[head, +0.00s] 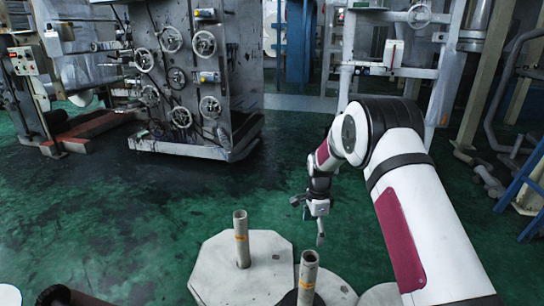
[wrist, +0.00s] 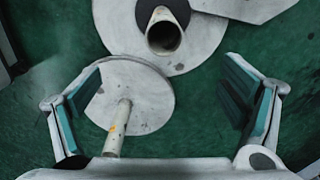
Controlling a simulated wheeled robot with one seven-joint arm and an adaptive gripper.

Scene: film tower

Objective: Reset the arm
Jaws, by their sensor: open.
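My gripper (head: 309,222) hangs pointing down at the end of my white and dark red arm, which reaches out from the right in the head view. It is above the pale plates and posts, to the right of the farther post. In the wrist view my gripper (wrist: 162,92) has its two teal-padded fingers wide apart. Nothing is between the pads; the floor and a pale round disc (wrist: 145,78) show below.
A post (head: 241,240) rises from a pale octagonal plate (head: 215,275); a nearer post (head: 307,280) stands to its right. A pipe-like post with an orange mark (wrist: 118,125) and an open tube (wrist: 163,38) show in the wrist view. A machine with handwheels (head: 190,85) stands behind. Green floor (head: 110,200) is clear at left.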

